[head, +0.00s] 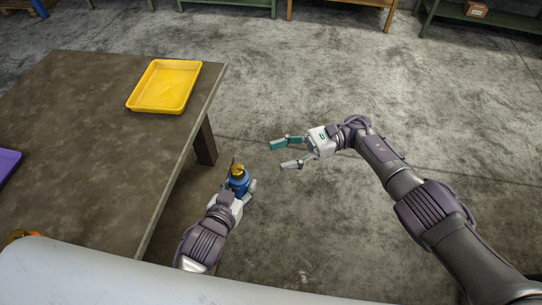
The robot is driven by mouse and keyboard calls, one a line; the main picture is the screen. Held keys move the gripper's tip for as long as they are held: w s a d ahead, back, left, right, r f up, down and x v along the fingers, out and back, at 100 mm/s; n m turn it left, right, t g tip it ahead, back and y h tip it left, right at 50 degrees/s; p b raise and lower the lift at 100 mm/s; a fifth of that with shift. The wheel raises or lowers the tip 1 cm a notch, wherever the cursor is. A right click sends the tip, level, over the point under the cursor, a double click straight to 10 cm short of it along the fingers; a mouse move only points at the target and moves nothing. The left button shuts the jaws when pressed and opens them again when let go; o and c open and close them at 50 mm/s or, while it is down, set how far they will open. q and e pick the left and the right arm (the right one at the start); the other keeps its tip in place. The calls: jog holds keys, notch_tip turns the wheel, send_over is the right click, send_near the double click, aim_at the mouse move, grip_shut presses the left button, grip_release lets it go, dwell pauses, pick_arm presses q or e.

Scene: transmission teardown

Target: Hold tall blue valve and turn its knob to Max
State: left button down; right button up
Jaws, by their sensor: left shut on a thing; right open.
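The blue valve (239,182) is held in my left gripper (238,189), off the right edge of the table. A yellow and dark knob (237,169) shows at its top. The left gripper is shut around the valve's blue body, and the fingers partly hide it. The knob's setting is too small to read. My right gripper (282,154) is open and empty, to the right of the valve and slightly higher in the picture. Its fingers point left and it is apart from the valve.
The brown table (110,190) fills the left side. A yellow tray (165,86) lies on its far right corner. A purple tray (8,162) shows at the left edge, and an orange object (17,237) at the lower left. Open concrete floor (300,80) lies right of the table.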

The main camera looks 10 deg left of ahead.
jog(key=shift+d, duration=0.15)
jog(key=shift+r, duration=0.15)
notch_tip(320, 180, up, 10)
dwell(0.8)
jog(key=shift+w, duration=0.1)
